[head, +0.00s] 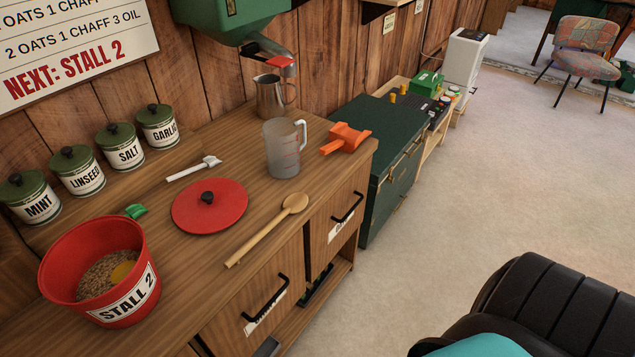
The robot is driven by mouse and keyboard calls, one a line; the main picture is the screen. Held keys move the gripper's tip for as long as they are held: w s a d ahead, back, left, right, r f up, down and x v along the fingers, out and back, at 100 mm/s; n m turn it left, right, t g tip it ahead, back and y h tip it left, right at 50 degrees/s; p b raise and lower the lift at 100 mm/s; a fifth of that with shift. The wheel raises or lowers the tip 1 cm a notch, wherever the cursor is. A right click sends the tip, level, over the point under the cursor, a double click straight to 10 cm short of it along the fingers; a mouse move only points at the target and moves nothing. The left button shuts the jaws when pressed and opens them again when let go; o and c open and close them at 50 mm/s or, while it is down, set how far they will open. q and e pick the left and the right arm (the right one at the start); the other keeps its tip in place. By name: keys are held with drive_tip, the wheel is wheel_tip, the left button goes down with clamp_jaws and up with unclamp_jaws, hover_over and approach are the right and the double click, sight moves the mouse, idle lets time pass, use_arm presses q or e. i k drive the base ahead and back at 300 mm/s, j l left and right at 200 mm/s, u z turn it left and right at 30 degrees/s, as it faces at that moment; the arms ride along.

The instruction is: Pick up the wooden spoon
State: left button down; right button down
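The wooden spoon (268,229) lies flat on the wooden counter (215,266), near its front edge. Its round bowl points to the back right and its handle runs toward the front left. Nothing covers it. It lies just right of a red lid (209,205) with a black knob. Neither of my grippers shows in the head view.
A red STALL 2 bucket (127,312) with feed stands front left. A clear jug (283,150), metal pitcher (270,96), orange scoop (345,137) and white-handled tool (194,168) are behind the spoon. Labelled tins line the wall.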

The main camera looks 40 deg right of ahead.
sight(295, 204)
drive_tip(key=z, duration=0.8)
